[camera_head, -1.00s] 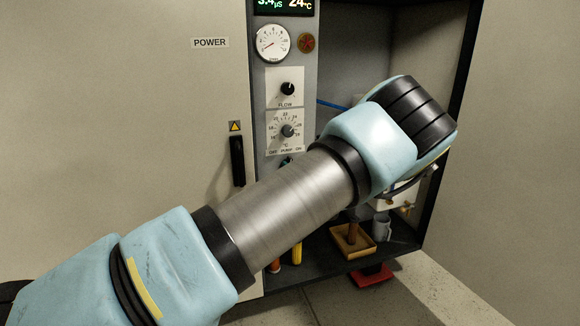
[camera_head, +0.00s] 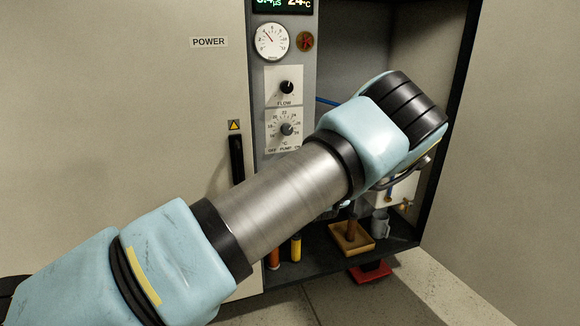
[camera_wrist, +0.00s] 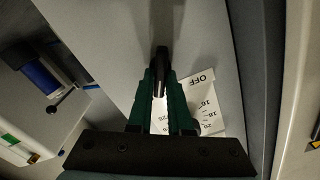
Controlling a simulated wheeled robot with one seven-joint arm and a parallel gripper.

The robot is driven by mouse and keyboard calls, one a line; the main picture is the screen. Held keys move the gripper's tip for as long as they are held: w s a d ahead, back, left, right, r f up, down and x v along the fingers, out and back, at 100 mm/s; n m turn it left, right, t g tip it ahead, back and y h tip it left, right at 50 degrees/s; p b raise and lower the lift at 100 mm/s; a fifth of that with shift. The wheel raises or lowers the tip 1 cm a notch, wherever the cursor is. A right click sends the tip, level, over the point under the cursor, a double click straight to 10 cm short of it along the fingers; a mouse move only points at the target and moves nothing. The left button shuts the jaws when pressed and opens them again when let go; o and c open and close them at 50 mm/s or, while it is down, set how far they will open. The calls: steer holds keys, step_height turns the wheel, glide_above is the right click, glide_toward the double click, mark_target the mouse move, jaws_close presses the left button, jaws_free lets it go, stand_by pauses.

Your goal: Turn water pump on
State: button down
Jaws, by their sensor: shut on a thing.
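In the wrist view my gripper (camera_wrist: 161,82) has green fingers closed on a dark narrow piece, the pump switch (camera_wrist: 162,56), in front of the grey panel. A white dial plate marked OFF (camera_wrist: 203,90) shows beside the fingers. In the head view the temperature dial (camera_head: 287,129) has "OFF PUMP ON" printed along its lower edge, partly covered by my arm. The switch and my fingers are hidden there behind my arm. The round gauge (camera_head: 271,41) has its needle pointing up and left.
The flow knob (camera_head: 286,87) sits above the temperature dial. A black door handle (camera_head: 237,159) is left of the panel. The open cabinet holds a yellow tray (camera_head: 351,240) and a grey mug (camera_head: 380,224). A red object (camera_head: 371,271) is below.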

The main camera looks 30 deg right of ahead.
steer(key=c, duration=0.8)
jaws_free()
steer(key=shift+c, duration=0.2)
steer(key=s+a, duration=0.1)
steer(key=s, duration=0.9)
steer(key=shift+s+a, duration=0.3)
steer(key=shift+s, duration=0.1)
